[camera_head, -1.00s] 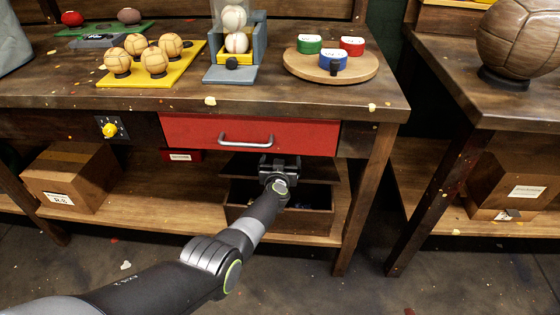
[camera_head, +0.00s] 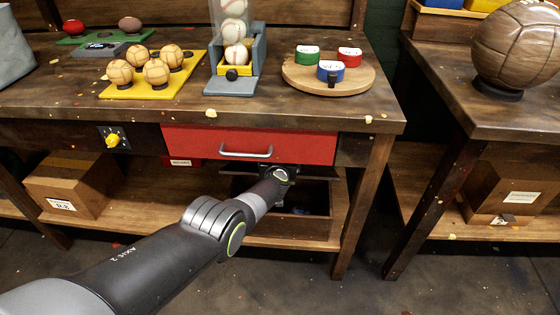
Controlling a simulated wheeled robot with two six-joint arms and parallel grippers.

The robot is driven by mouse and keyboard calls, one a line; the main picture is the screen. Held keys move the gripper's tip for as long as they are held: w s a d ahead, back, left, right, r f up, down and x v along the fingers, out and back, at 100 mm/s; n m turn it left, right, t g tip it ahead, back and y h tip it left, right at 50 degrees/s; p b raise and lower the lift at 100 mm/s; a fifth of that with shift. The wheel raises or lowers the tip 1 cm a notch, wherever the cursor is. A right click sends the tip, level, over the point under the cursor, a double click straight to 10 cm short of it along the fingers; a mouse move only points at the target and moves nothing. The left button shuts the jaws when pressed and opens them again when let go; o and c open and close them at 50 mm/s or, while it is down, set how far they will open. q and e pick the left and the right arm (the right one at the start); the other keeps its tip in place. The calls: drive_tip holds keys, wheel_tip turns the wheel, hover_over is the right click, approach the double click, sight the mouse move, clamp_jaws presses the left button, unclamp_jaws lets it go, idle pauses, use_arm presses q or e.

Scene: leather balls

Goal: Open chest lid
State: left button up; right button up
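The dark wooden chest (camera_head: 310,226) sits on the lower shelf of the workbench, below the red drawer. Its front is partly covered by my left arm, and its dark inside shows. A brown board that looks like its lid (camera_head: 330,173) is raised at the top, just under the drawer. My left gripper (camera_head: 285,170) is at this board, below the drawer's right half. My wrist hides the fingers, so I cannot tell whether they are open or touching the lid. My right gripper is not in view.
The red drawer (camera_head: 290,147) with its metal handle is shut, close above my gripper. A cardboard box (camera_head: 70,185) stands on the shelf at left. The table leg (camera_head: 365,205) is right of the chest. Balls on stands and a round tray (camera_head: 300,78) are on top.

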use_arm(q)
drive_tip(key=shift+d+r, duration=0.2)
drive_tip(key=shift+d, duration=0.1)
